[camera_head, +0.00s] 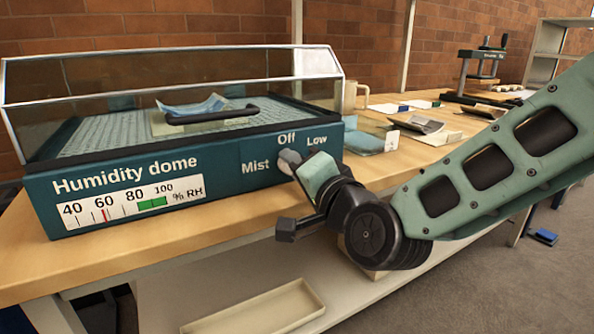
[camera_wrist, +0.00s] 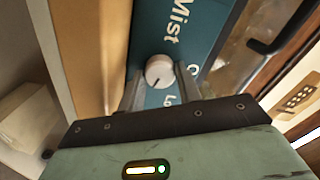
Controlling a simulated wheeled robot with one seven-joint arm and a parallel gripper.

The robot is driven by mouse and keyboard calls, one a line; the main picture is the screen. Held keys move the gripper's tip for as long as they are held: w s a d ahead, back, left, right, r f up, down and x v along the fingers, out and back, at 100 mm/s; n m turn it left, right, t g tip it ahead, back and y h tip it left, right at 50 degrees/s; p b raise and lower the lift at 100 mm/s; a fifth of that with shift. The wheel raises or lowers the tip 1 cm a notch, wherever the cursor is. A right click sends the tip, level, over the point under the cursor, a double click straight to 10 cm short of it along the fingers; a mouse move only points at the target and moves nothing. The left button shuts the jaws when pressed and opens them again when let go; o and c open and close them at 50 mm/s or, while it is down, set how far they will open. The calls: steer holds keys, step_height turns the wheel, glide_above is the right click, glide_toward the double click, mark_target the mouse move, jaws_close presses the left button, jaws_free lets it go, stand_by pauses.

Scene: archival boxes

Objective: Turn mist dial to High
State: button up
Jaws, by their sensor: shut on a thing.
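The humidity dome (camera_head: 228,172) is a teal box with a clear cover, standing on the wooden bench. Its pale, round mist dial (camera_head: 288,162) is on the front panel, right of "Mist" and below "Off" and "Low". In the wrist view the dial (camera_wrist: 159,70) has a dark mark pointing down and slightly left, away from "Mist" and past the partly hidden "Low". No "High" label is visible. My gripper (camera_wrist: 159,84) is shut on the dial, a finger on each side. In the head view my gripper (camera_head: 296,162) partly hides the dial.
A humidity scale (camera_head: 130,202) has a red mark near 60 and a green band near 100. A tray with blue sheets and a dark handle (camera_head: 212,117) shows under the cover. Folders (camera_head: 422,125) and a press (camera_head: 482,65) stand farther right. A shallow tray (camera_head: 262,308) is below.

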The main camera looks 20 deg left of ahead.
steer(key=shift+f+m, duration=0.1)
steer(key=shift+m, duration=1)
steer(key=o, duration=1)
